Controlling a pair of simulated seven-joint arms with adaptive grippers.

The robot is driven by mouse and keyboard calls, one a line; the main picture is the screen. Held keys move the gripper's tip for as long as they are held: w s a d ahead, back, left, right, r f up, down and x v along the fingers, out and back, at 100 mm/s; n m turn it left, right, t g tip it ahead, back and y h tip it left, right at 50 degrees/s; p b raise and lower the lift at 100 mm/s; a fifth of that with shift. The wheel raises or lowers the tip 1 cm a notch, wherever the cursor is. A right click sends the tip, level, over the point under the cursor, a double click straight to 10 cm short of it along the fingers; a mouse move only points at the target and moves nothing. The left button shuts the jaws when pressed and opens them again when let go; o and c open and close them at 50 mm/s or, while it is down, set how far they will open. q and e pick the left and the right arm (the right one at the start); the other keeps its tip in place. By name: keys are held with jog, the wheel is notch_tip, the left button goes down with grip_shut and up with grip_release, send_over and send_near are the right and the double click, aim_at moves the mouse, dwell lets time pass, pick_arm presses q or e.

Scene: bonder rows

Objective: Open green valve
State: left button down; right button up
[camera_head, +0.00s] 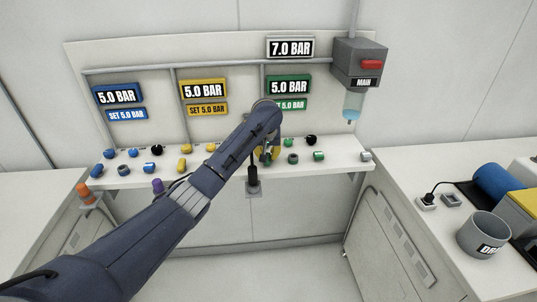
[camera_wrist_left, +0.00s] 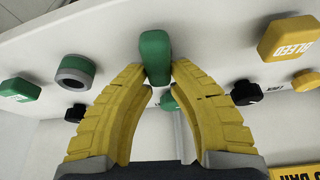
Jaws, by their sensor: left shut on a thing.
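The green valve handle (camera_wrist_left: 155,57) is an upright green lever at the top middle of the left wrist view. My left gripper (camera_wrist_left: 164,76) has its yellow fingers closed in from both sides, with the tips on the lower end of this handle. In the head view my left gripper (camera_head: 268,153) is at the shelf below the green 5.0 BAR display (camera_head: 289,86), and my arm and hand mostly hide the valve there. A second green knob (camera_wrist_left: 169,103) shows between the fingers, apart from them. My right gripper is not in view.
The shelf carries several blue, yellow, green and black fittings close by, including a green-grey cylinder (camera_wrist_left: 75,71) and a yellow BLEED block (camera_wrist_left: 290,38). A MAIN box (camera_head: 361,62) with a red handle hangs at upper right. A grey cup (camera_head: 483,235) stands on the right counter.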

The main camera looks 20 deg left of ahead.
aim_at(268, 161)
pick_arm(q)
jog(key=shift+s+a+f+n, duration=0.1)
jog(key=shift+f+n, duration=0.05)
jog(key=shift+n, duration=0.45)
jog(key=shift+y, duration=0.3)
jog(key=c, duration=1.2)
grip_release()
jog(key=v, duration=1.1)
jog(key=shift+r, duration=0.55)
